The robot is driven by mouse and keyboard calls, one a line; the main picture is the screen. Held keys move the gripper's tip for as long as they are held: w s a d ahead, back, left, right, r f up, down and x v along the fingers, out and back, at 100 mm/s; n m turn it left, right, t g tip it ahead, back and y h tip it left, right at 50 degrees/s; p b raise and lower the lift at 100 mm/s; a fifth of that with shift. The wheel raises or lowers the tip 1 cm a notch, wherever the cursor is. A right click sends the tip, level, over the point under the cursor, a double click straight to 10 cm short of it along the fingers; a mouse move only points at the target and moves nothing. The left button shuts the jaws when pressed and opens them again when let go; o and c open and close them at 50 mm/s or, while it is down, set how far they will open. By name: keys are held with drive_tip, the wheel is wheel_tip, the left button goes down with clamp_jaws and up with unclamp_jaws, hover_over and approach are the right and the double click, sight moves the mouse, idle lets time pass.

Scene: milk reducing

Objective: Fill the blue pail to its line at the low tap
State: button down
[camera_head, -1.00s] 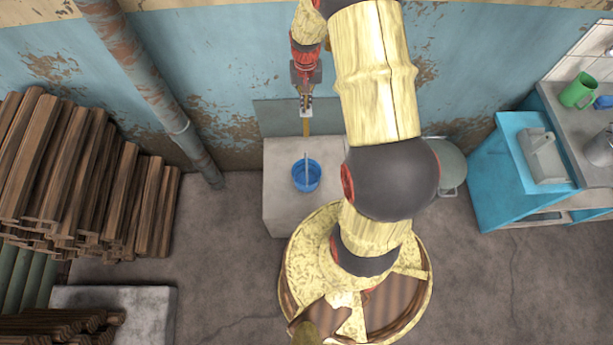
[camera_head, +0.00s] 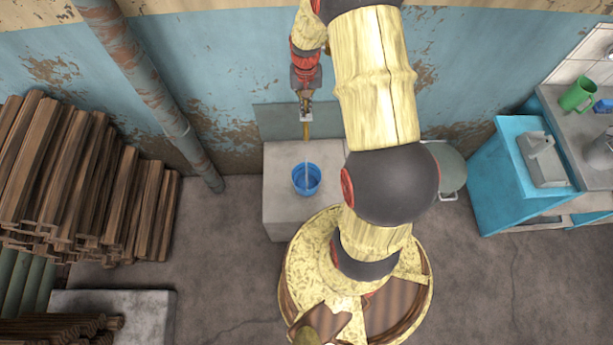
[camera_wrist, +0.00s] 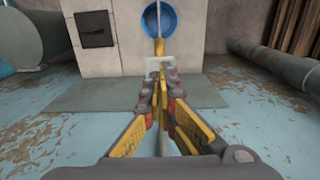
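The blue pail (camera_head: 306,181) stands upright on a pale concrete block, below the yellow tap spout (camera_head: 306,130). A thin pale strip, apparently a water stream, runs from the spout to the pail. The pail (camera_wrist: 152,22) and spout (camera_wrist: 159,47) also show at the top of the wrist view. My gripper (camera_head: 306,116) is at the tap, just behind the spout. In the wrist view my gripper's fingertips (camera_wrist: 160,72) are close together, with yellow between them. Whether they grip a tap part is unclear. The pail's line and water level cannot be made out.
The concrete block (camera_head: 284,211) stands against the blue wall. A rusty pipe (camera_head: 150,85) and stacked timber (camera_head: 70,180) are on the left. A grey lidded pot (camera_head: 450,170) is right of the block. A blue cabinet (camera_head: 497,180) and green mug (camera_head: 578,95) are farther right.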

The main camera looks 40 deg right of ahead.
drive_tip(key=shift+f+b, duration=0.85)
drive_tip(key=shift+f, duration=0.95)
idle(6.2)
